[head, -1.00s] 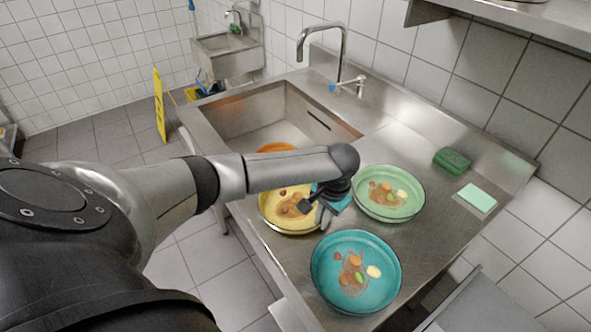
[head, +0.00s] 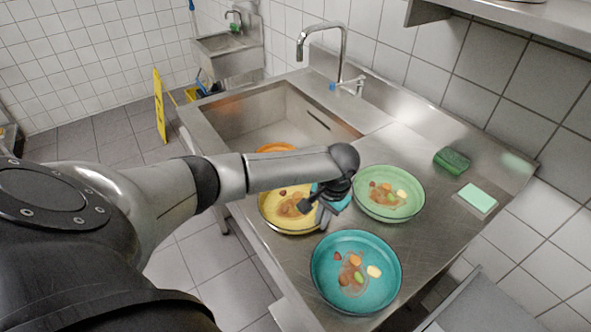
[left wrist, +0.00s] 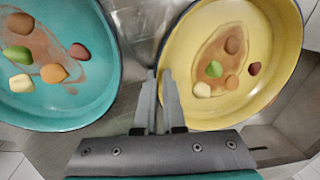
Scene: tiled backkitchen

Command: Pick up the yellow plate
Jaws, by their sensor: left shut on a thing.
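The yellow plate (head: 270,210) lies on the steel counter beside the sink, with brown residue and several food bits on it. It also shows at the right of the left wrist view (left wrist: 277,40). My left gripper (head: 323,213) is at the plate's right rim in the head view, pointing down. In the left wrist view its fingers (left wrist: 160,78) are close together on the rim, shut on the plate. The gripper and wrist hide part of that rim in the head view. My right gripper is not in view.
A teal plate (head: 325,285) with food bits lies in front, and a green plate (head: 365,207) lies to the right. An orange dish (head: 276,148) shows in the sink (head: 240,115) behind my arm. A green sponge (head: 478,197) and a dark green scrubber (head: 452,160) lie near the wall.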

